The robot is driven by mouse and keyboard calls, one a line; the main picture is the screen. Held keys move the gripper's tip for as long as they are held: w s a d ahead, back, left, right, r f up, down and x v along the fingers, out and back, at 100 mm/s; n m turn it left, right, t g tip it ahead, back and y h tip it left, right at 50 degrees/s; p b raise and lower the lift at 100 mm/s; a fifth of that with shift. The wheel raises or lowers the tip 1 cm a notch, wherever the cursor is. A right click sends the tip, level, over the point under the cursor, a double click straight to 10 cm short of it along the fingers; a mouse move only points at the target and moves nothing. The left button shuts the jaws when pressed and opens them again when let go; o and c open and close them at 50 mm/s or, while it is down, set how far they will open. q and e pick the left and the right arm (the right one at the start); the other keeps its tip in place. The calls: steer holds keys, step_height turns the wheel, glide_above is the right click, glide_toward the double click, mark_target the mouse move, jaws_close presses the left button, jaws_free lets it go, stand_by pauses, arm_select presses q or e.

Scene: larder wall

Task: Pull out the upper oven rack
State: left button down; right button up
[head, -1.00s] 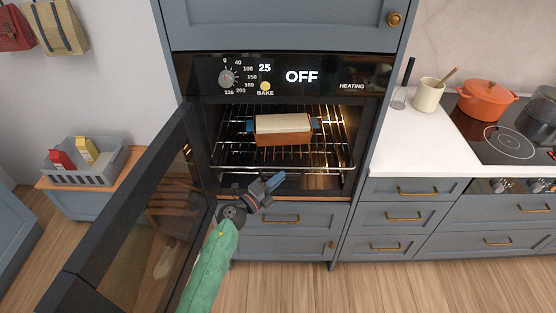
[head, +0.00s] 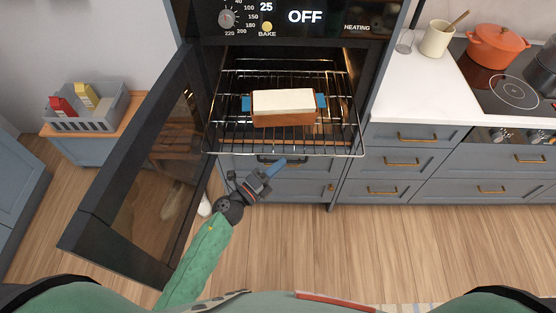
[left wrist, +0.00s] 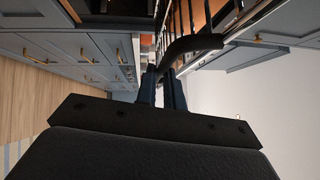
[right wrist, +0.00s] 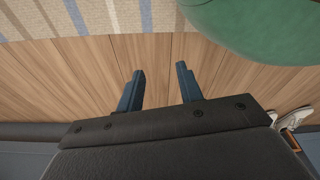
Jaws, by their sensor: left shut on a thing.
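The upper oven rack (head: 340,140) is a wire grid that sticks out of the open oven (head: 285,55), its front bar over the drawers below. A brown loaf-shaped dish (head: 285,118) with a cream top and blue ends sits on it. My left gripper (head: 280,163) is at the rack's front, shut on what looks like its dark handle. In the left wrist view the closed blue fingers (left wrist: 162,88) meet the dark curved handle (left wrist: 192,44). My right gripper (right wrist: 158,84) is open and empty above the wooden floor, seen only in the right wrist view.
The oven door (head: 140,170) stands swung open at the left, beside my left arm. A grey crate (head: 85,120) with cartons is further left. Drawers (head: 402,160) and a white counter (head: 410,90) are at the right. The floor ahead is clear.

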arm_select(q)
steer(key=c, duration=1.8)
jaws_free()
steer(key=shift+f, duration=0.1)
arm_select(e)
steer(key=shift+f, duration=0.1)
